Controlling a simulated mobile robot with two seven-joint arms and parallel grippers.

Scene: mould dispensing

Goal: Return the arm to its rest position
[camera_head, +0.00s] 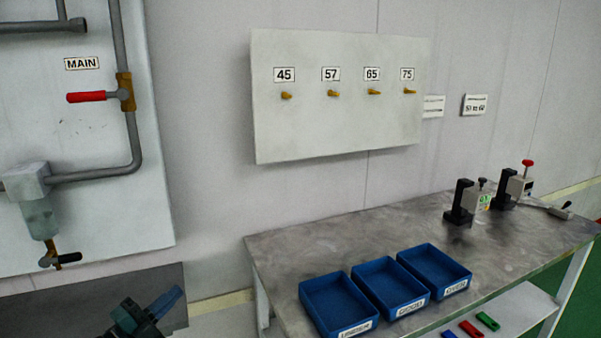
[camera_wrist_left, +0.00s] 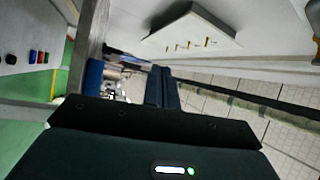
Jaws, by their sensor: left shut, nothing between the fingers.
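My left gripper (camera_head: 172,298) shows at the bottom left of the head view, low in front of the wall and left of the grey table. Its bluish fingers point up and to the right, are closed together and hold nothing. In the left wrist view the shut fingers (camera_wrist_left: 161,88) point away from the dark wrist body. The gripper is apart from the table and touches nothing that I can see. Most of the left arm is out of the head view. My right gripper does not show in either view.
A grey table (camera_head: 290,245) carries three blue trays (camera_head: 338,300) and two clamp-like devices (camera_head: 468,200). Red and green pieces (camera_head: 487,321) lie on its lower shelf. A wall board (camera_head: 340,130) has hooks numbered 45 to 75. A pipe panel (camera_head: 60,130) with a red-handled valve (camera_head: 95,97) hangs at left.

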